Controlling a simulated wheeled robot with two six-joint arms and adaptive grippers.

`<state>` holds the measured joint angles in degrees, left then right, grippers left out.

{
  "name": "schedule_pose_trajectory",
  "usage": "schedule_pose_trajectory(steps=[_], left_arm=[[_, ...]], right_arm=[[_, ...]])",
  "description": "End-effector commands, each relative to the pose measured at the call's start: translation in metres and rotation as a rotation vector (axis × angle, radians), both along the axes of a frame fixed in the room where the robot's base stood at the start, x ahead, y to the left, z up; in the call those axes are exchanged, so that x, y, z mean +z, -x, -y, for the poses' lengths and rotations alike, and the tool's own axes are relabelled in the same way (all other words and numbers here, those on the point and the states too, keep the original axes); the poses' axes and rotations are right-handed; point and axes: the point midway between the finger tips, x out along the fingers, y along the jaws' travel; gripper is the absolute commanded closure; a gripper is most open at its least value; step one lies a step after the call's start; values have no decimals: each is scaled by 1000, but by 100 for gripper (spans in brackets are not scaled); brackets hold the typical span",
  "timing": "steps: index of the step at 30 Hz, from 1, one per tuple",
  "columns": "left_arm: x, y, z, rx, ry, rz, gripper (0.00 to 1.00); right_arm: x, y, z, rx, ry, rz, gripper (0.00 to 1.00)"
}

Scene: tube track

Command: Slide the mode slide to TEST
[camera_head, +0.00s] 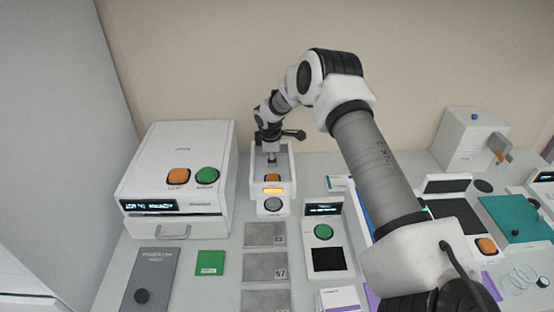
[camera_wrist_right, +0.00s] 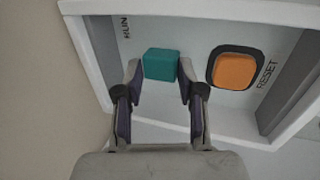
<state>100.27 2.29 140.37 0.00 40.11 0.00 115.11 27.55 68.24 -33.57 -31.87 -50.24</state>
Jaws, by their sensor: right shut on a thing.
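The mode slide is a teal square knob (camera_wrist_right: 161,64) on a pale panel inside a white-walled housing (camera_head: 283,165). The label RUN stands to the left of the knob in the right wrist view; no TEST label is visible there. My right gripper (camera_wrist_right: 160,80) is shut on the knob, one finger on each side. In the head view the right gripper (camera_head: 271,160) reaches down into the housing and hides the knob. My left gripper is not in view.
An orange RESET button (camera_wrist_right: 235,70) sits close to the right finger, beside the housing wall.

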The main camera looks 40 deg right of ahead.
Motion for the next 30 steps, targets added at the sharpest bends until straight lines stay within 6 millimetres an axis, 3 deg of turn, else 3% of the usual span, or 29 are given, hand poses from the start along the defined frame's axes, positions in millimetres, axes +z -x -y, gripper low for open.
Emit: schedule_pose_trajectory(steps=[18,28,29,30], left_arm=[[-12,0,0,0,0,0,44],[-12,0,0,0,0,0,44],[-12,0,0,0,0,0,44],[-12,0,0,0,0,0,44]], right_arm=[[-6,-16,-24,1,-2,-13,82],[-5,-18,-28,0,-4,-13,82],[-5,-18,-28,0,-4,-14,58],[-5,-18,-28,0,-4,-13,48]])
